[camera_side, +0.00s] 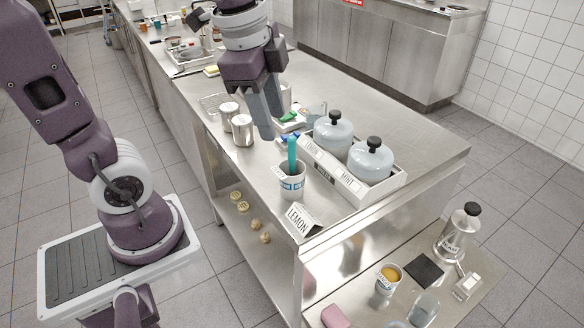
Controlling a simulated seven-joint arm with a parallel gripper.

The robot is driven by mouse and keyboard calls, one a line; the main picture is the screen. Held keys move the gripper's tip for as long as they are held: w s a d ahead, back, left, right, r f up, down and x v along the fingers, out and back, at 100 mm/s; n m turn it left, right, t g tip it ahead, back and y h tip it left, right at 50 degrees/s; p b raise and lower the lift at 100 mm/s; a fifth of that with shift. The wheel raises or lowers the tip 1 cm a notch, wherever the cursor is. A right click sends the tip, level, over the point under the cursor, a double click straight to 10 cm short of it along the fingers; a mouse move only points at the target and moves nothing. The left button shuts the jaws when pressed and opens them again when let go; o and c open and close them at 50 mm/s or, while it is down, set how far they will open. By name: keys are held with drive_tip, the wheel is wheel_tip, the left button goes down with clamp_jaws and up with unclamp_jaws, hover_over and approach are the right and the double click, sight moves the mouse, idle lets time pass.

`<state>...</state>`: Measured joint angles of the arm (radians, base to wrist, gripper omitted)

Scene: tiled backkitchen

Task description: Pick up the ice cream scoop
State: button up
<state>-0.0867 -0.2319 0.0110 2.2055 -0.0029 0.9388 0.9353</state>
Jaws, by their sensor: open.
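My gripper (268,122) is open and points down, above and to the left of the handle in the picture. I see nothing between its fingers, and they look apart from the handle. How far they are from it in depth is hard to tell.
A white tray (347,190) with two lidded jars (333,133) (371,161) stands right of the cup. A LEMON sign (299,219) stands in front. Metal canisters (243,131) (229,114) stand left of my gripper. A small green item (289,117) lies behind it.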

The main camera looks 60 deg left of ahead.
sight(292, 161)
drive_tip(key=w+a+f+m+g, duration=0.1)
drive_tip(key=w+f+m, duration=0.1)
drive_tip(key=f, duration=0.2)
drive_tip(key=w+a+f+m, duration=0.2)
drive_tip(key=f+m, duration=0.1)
drive_tip(key=f, duration=0.1)
drive_tip(key=w+a+f+m+g, duration=0.1)
drive_tip(key=w+f+m, duration=0.2)
drive_tip(key=f, duration=0.2)
drive_tip(key=shift+a+f+g, duration=0.1)
drive_tip(key=shift+a+g, duration=0.1)
drive_tip(key=shift+g, duration=0.1)
clamp_jaws()
